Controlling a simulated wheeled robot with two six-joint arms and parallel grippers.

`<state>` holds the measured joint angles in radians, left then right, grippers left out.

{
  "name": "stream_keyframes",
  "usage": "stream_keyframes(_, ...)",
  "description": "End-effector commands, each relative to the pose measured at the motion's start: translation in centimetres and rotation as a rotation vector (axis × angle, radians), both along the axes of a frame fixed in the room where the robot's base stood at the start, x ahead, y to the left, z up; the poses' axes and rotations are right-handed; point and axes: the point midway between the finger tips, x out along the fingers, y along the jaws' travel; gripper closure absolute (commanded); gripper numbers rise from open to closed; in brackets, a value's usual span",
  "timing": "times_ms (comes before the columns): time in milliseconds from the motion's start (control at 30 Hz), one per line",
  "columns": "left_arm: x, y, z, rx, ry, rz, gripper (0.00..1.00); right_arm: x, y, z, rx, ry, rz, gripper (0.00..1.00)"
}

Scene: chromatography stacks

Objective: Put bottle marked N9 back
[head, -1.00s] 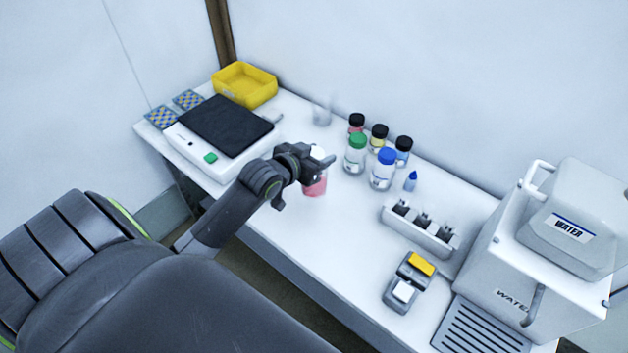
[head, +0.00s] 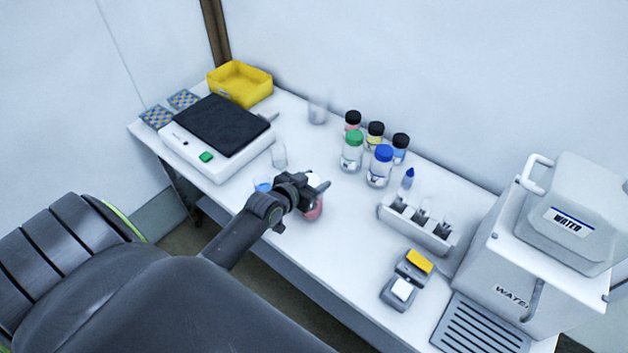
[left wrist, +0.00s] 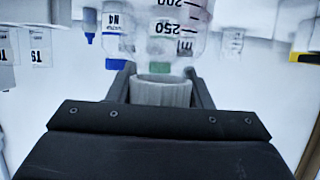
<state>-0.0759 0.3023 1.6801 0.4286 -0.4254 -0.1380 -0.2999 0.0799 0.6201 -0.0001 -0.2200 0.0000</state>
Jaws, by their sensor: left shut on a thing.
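My left gripper (head: 312,188) is shut on the white ribbed cap (left wrist: 162,92) of a bottle with pink contents (head: 314,211). The bottle is over the front middle of the bench; whether it touches the bench is unclear. In the left wrist view the cap sits between the two fingers. No N9 mark is readable in either view. A blue-capped bottle (head: 379,167) and a green-capped bottle (head: 352,153) stand behind it to the right. A label reading N4 (left wrist: 115,20) shows in the left wrist view. My right gripper is not in view.
Black-capped bottles (head: 375,134) stand at the back. A slotted white rack (head: 415,228), a small grey device (head: 405,280) and a water unit (head: 540,240) are on the right. A scale (head: 210,138), a yellow tray (head: 240,84) and a clear vessel (head: 279,155) are on the left.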

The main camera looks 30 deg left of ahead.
Motion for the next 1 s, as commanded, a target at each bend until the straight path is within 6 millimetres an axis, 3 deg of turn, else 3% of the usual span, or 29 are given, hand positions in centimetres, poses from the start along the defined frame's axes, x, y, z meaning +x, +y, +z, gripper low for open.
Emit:
stream_keyframes(167,0.1,0.0,-0.3,0.001,-0.002,0.0,1.0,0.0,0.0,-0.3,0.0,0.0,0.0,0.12)
stream_keyframes(200,0.0,0.0,-0.3,0.001,0.0,0.0,0.52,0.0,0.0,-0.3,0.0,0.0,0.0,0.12)
stream_keyframes(333,0.0,0.0,-0.2,0.0,0.0,0.0,0.35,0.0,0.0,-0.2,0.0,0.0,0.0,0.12)
stream_keyframes(733,0.0,0.0,0.3,0.001,0.0,0.0,0.33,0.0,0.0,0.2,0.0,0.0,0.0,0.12)
stream_keyframes(1000,-3.8,0.3,1.5,0.003,0.002,0.0,0.33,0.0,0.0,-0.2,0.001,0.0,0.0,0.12)
